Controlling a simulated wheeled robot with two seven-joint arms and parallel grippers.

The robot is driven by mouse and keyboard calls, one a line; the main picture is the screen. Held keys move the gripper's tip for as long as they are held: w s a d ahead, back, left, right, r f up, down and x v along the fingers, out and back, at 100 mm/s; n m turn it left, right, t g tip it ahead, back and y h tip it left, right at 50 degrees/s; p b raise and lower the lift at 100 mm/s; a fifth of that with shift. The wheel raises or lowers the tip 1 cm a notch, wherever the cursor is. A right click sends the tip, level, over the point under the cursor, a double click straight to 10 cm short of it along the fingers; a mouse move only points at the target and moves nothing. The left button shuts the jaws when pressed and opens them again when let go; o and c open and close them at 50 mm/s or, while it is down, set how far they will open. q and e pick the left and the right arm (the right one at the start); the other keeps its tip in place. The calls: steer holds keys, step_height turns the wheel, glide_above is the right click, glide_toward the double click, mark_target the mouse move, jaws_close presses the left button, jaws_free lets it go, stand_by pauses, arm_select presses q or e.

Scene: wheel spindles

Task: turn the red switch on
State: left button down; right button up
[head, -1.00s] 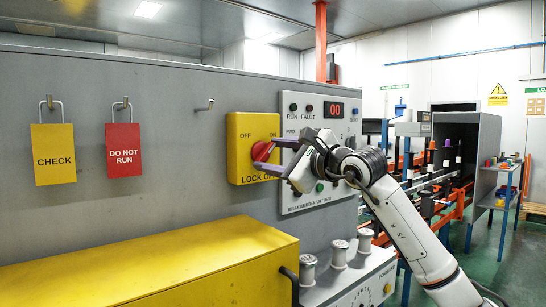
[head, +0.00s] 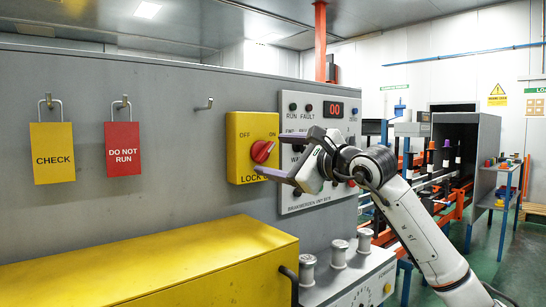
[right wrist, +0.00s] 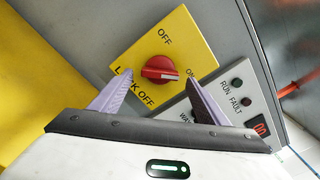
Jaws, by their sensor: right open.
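The red switch (head: 262,151) is a round knob with a raised handle on a yellow lock-off plate (head: 238,133). The plate carries OFF at upper left and ON at upper right, and the handle slants up to the right, toward ON. The right wrist view shows the switch (right wrist: 160,68) with a white line along its handle. My right gripper (head: 269,156) is open and empty, its two purple fingers pointing at the plate. In the right wrist view the switch lies beyond the gap between the fingertips, apart from them. My left gripper is out of view.
A control panel (head: 298,203) with lights and a red display stands right of the plate. A yellow CHECK tag (head: 52,170) and a red DO NOT RUN tag (head: 123,160) hang on the left. A yellow cover (head: 150,270) and metal spindles (head: 338,255) lie below.

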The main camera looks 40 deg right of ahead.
arm_select(q)
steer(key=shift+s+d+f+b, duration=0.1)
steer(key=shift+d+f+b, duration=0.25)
steer(key=shift+b, duration=0.65)
arm_select(e)
steer(key=s, duration=0.8)
steer(key=shift+s+d, duration=0.3)
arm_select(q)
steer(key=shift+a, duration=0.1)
